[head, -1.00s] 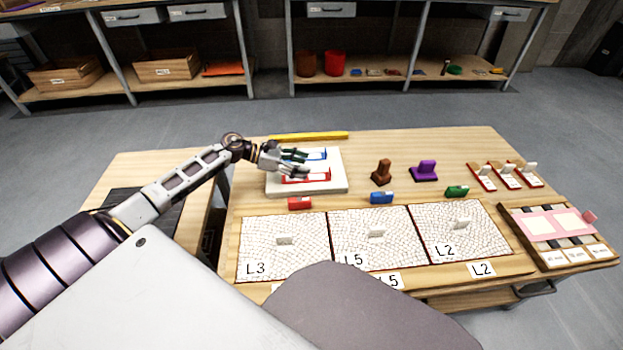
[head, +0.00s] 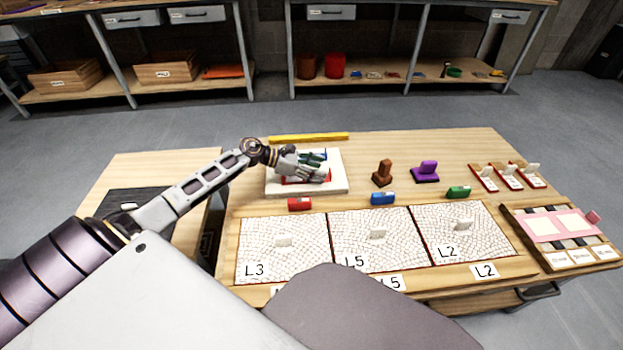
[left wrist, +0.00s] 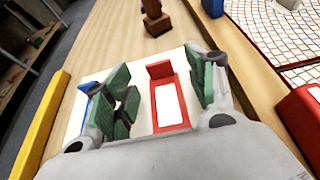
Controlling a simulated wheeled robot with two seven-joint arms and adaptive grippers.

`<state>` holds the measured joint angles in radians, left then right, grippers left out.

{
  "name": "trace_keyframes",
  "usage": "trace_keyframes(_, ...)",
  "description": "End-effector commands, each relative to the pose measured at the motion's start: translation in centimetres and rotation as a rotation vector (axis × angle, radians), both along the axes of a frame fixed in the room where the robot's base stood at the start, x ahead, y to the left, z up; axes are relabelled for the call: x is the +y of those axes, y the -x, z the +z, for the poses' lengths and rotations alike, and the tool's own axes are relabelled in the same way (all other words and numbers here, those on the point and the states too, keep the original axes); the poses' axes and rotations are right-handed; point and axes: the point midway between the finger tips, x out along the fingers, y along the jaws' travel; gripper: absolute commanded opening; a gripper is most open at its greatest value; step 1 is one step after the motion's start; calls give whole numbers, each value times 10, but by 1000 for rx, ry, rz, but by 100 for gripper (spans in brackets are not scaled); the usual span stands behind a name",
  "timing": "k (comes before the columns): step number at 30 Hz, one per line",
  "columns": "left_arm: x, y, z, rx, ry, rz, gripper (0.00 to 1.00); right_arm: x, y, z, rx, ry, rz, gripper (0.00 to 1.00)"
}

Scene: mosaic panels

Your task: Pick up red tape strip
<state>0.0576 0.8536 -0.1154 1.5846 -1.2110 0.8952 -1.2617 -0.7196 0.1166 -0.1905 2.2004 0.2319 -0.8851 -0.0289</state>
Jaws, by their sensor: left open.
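The red tape strip (left wrist: 158,71) lies on a white tray (head: 277,188) and has a white label area. In the left wrist view it shows between my left gripper's fingers. My left gripper (head: 321,167) is open above the tray; its green-padded fingers also show in the left wrist view (left wrist: 162,92). I cannot tell whether the fingers touch the strip. In the head view the gripper hides most of the strip. A blue strip (left wrist: 84,91) lies beside it on the tray, partly hidden by the fingers. My right gripper is not in view.
Brown (head: 382,172) and purple (head: 426,171) pieces stand to the right.

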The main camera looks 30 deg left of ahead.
Motion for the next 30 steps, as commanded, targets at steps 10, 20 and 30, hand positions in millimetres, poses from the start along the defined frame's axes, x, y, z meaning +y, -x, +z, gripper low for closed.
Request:
trace_keyframes(10,-9,-8,-5,-1,3,0,56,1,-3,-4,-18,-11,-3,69)
trace_keyframes(20,-30,-26,-17,-1,2,0,56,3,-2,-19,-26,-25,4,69)
trace_keyframes(30,-37,-30,-22,4,-1,0,56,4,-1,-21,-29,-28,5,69)
